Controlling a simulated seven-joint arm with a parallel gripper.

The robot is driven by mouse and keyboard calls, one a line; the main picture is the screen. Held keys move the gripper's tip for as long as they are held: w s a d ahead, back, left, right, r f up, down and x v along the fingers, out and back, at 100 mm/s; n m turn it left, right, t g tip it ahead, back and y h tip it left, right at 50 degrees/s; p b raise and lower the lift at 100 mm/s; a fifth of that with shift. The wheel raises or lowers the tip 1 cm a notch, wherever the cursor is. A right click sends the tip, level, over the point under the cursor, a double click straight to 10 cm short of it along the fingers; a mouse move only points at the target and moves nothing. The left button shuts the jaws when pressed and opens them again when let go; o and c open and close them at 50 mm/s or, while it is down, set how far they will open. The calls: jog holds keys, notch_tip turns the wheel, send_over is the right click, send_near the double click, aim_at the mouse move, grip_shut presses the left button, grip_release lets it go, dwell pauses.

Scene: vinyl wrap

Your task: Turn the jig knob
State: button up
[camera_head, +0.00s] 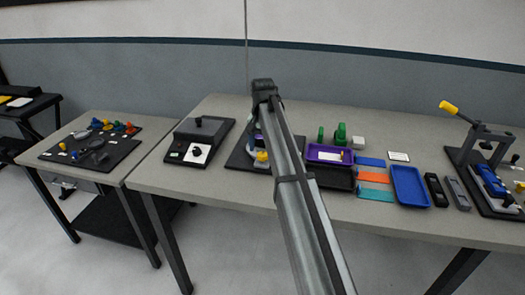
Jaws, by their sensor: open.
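No label marks which fixture is the jig. A dark base plate (238,160) on the long table carries a round light part and a yellow knob-like piece (262,156); my arm covers much of it. To its left, a black box (203,131) has a white panel with a small black knob (196,152). At the far right stands a dark clamp fixture (468,152) with a raised yellow-tipped lever (449,107) and a blue part. My arm rises from the bottom to a dark joint in front of the table. My gripper's fingers cannot be seen.
Right of my arm lie a purple tray (312,149), a black tray (332,185), coloured strips, a blue tray (409,189) and green items (340,133). A left side table (95,177) holds a dark board with coloured knobs.

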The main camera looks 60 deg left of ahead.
aim_at(263, 154)
notch_tip(263, 154, up, 11)
jog(key=shift+r, duration=0.15)
dwell(0.7)
